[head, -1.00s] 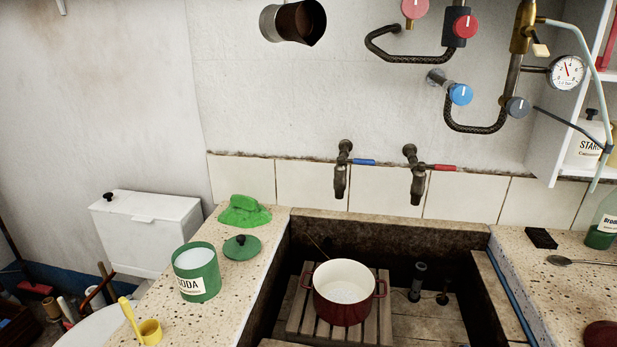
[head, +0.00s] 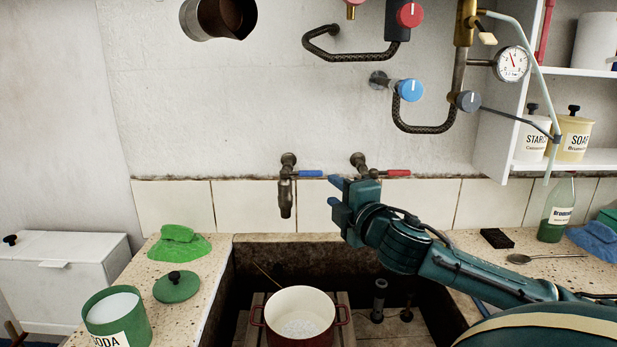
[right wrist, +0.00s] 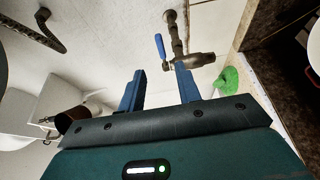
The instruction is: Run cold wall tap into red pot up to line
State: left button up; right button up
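The cold wall tap (head: 286,197) has a blue lever (head: 310,173) pointing right; its spout hangs down and no stream shows. The red pot (head: 300,322), white inside, stands upright on wooden slats in the trough, below the tap. A pale patch shows on its bottom; I cannot make out a line or a water level. My right gripper (head: 334,192) is open and empty, just right of and below the blue lever, apart from it. In the right wrist view the blue lever (right wrist: 161,47) lies beyond the open fingers (right wrist: 159,82). My left gripper is out of view.
The red-lever tap (head: 360,162) is partly hidden behind my right gripper. Blue (head: 411,90) and red (head: 409,15) knobs and pipes are on the wall above. The soda tin (head: 115,318) and green lid (head: 177,286) stand on the left counter.

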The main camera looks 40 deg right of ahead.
aim_at(313, 175)
jog(key=x, duration=0.5)
jog(key=shift+w+d+r, duration=0.1)
jog(key=shift+w+d, duration=0.1)
jog(key=shift+w, duration=0.15)
jog(key=shift+x, duration=1.45)
jog(key=shift+p+x, duration=0.35)
jog(key=shift+x, duration=0.6)
jog(key=shift+a, duration=0.1)
jog(key=shift+c, duration=0.4)
grip_shut()
